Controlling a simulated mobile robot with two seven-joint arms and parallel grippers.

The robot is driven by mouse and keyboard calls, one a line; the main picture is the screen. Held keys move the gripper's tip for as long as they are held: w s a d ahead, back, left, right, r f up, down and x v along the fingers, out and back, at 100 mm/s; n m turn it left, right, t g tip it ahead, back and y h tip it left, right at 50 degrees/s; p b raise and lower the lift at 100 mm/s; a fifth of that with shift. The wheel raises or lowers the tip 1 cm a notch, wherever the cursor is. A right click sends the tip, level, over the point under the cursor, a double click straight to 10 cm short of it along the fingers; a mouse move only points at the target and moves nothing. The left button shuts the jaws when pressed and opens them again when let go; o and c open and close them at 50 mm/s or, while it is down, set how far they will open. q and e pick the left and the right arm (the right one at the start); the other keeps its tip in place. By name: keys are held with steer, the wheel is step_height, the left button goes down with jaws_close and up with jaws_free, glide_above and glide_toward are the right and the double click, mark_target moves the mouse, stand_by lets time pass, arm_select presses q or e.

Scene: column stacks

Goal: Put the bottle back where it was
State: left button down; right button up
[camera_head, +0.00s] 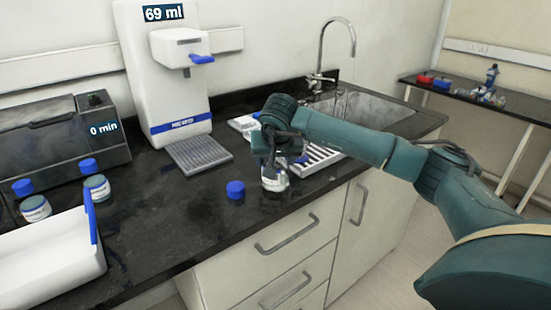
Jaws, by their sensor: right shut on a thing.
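A loose blue cap (236,189) lies on the counter just left of the bottle. My left gripper is not in view.
A white tray (45,262) with a blue edge fills the front left. A water dispenser (165,70) reading 69 ml and a grey device (60,140) reading 0 min stand behind. A slotted white rack (322,157) and sink are right of my gripper. The counter's middle left is clear.

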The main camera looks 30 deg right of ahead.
steer(key=shift+f, duration=0.15)
steer(key=o, duration=1.2)
steer(key=shift+c, duration=0.2)
